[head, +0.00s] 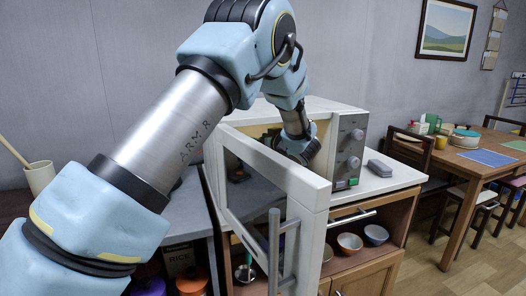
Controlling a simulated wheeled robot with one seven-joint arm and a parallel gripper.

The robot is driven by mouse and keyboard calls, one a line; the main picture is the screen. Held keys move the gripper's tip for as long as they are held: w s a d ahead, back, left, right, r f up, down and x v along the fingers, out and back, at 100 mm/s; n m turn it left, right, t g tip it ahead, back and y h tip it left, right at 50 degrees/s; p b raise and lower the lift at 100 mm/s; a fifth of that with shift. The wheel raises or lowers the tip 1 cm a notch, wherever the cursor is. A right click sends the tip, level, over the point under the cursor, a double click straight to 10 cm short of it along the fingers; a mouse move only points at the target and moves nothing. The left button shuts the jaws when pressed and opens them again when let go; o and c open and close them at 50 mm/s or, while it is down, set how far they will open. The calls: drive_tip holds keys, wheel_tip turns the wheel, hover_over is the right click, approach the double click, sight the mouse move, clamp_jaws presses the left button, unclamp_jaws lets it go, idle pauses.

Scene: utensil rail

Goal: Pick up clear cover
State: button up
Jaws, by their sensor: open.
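I cannot make out a clear cover in the head view. My arm reaches over the open door (309,196) of a white microwave (316,104) and into its opening. Only the dark wrist end of my gripper (298,149) shows, at the mouth of the microwave. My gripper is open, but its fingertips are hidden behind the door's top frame. I cannot tell what lies between or near the fingers.
The microwave door stands swung out towards me, with a vertical handle (274,250). A grey box (379,168) lies on the counter to the right. Bowls (349,242) sit on the shelf below. A dining table (484,153) with chairs stands far right.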

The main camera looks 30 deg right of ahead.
drive_tip(key=shift+w, duration=0.3)
clamp_jaws()
idle(0.4)
